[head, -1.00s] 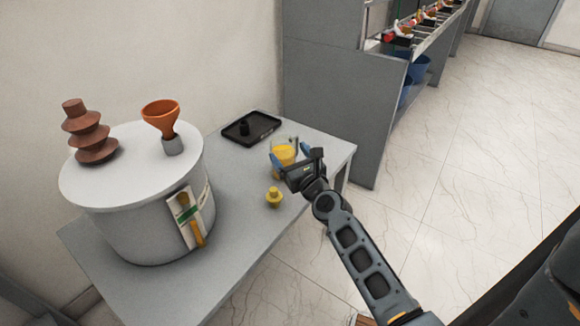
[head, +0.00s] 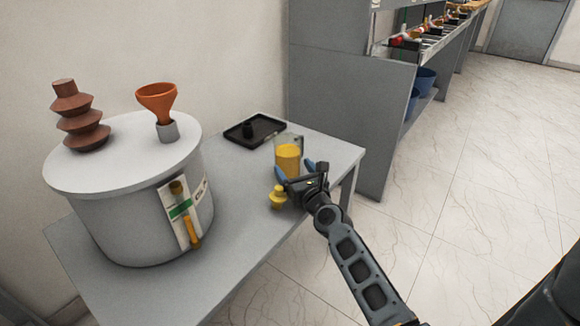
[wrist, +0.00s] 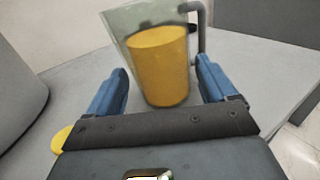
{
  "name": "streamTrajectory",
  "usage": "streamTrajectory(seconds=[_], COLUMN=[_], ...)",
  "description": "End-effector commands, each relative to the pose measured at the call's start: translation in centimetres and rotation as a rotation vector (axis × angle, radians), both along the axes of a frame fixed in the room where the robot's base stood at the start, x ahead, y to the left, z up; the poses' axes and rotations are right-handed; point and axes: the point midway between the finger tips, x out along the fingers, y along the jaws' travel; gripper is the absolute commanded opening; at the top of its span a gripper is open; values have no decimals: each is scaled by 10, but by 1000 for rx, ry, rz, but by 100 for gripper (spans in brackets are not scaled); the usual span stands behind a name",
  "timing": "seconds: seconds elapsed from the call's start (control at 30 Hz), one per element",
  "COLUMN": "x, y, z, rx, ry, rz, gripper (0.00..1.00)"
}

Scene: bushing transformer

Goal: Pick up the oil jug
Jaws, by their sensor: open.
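The oil jug (head: 288,158) is a clear vessel with yellow oil inside, standing upright on the grey table near its right edge. In the wrist view the jug (wrist: 160,65) is ahead of my gripper and its grey handle (wrist: 200,35) is at its right. My gripper (head: 297,173) is in front of the jug in the head view. In the wrist view my gripper (wrist: 162,88) is open, with one blue finger on each side of the jug's lower part. I cannot tell whether either finger touches it.
A yellow stopper-like piece (head: 278,197) stands left of my gripper. A black tray (head: 240,131) with a dark piece lies behind. A grey transformer tank (head: 130,225) with an orange funnel (head: 156,100) and brown bushing (head: 80,118) fills the table's left. A grey cabinet (head: 335,90) stands behind.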

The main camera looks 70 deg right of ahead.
Motion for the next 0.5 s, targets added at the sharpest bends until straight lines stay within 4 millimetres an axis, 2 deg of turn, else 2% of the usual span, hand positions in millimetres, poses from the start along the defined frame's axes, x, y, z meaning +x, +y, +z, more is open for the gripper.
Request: streamTrajectory(seconds=[0.5], x=[40], y=[-39], z=[1], rx=[-1], ry=[1], rz=[-1], gripper=[85])
